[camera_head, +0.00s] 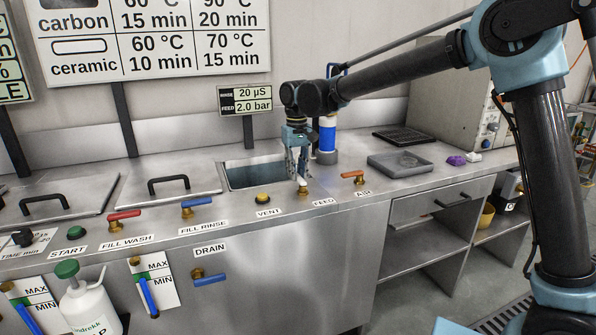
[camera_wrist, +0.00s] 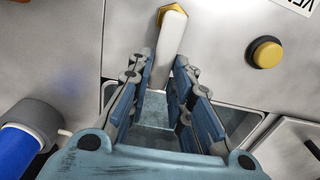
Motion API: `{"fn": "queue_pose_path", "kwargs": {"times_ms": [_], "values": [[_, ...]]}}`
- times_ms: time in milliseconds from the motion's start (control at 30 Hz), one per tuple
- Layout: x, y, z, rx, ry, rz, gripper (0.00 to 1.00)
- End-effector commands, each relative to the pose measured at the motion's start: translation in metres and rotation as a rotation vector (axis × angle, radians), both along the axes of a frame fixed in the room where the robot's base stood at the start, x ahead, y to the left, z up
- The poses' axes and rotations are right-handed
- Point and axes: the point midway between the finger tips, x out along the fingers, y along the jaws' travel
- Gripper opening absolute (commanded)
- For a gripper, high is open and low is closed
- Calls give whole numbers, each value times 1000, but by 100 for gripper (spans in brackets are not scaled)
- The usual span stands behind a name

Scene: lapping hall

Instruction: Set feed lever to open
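The feed lever (camera_head: 303,186) is a white handle on a brass fitting, behind the FEED label (camera_head: 324,202) at the counter's front edge. My gripper (camera_head: 297,170) points down over it and partly hides it. In the wrist view the white feed lever (camera_wrist: 170,40) runs from its brass fitting toward the space between the fingertips of my gripper (camera_wrist: 162,68). The fingers are apart, one on each side of the lever's free end. Whether either finger touches it I cannot tell.
The yellow VENT button (camera_head: 263,198) is left of the lever and the orange AIR lever (camera_head: 353,177) right. An open sink (camera_head: 235,180) lies behind. A blue-and-white cylinder (camera_head: 327,135) stands close to my gripper. A grey tray (camera_head: 385,168) sits further right.

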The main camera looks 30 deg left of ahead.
Motion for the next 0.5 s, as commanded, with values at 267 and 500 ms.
{"fn": "queue_pose_path", "kwargs": {"times_ms": [267, 500], "values": [[1, 0, 0, -1, 0, -2, 38], [0, 0, 6, -2, 0, -2, 38]]}}
